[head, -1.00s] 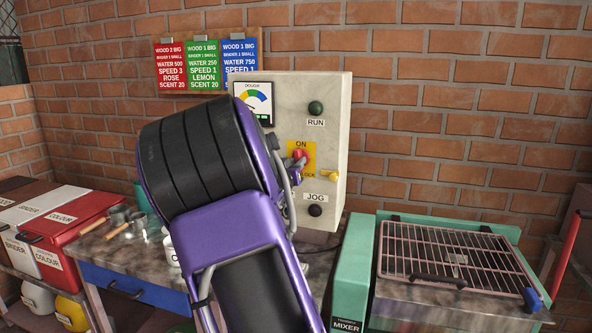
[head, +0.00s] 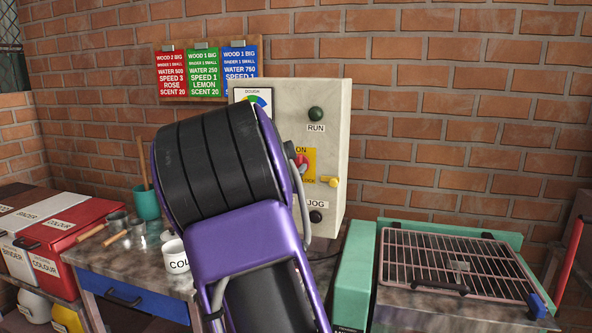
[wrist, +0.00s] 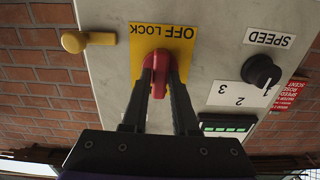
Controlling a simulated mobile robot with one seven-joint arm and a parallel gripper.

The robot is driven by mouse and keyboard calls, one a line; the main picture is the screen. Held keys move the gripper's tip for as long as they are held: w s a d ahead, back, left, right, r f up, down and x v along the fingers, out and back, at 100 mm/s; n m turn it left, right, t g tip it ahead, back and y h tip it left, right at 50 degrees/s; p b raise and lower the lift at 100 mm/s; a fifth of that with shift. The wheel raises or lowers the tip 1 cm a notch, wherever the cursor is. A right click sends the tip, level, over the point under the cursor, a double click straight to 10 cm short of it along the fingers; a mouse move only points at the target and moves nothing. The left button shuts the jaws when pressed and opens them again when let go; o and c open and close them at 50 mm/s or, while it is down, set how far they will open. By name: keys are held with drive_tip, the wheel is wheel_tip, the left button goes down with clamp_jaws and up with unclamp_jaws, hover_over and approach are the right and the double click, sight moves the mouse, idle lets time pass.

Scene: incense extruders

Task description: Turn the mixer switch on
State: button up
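The mixer switch is a red rotary handle (wrist: 160,76) on a yellow plate (wrist: 181,48) with the words OFF and LOCK, upside down in the wrist view. My gripper (wrist: 160,72) has one black finger on each side of the handle and appears shut on it. In the head view the red handle (head: 302,162) shows beside my purple and black arm, on the cream control box (head: 337,135). The word ON is at the plate's top there. My arm hides part of the plate, and the fingers are hard to see.
A green RUN button (head: 316,114) is above the switch, a black JOG button (head: 315,216) below. A yellow latch (head: 329,181) sticks out to the right. The wrist view shows a black speed knob (wrist: 262,72). The teal mixer (head: 356,275) with a wire guard stands at right.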

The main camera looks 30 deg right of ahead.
drive_tip(key=o, duration=0.3)
drive_tip(key=p+v, duration=0.2)
drive_tip(key=v, duration=1.5)
drive_tip(key=shift+s+a, duration=0.15)
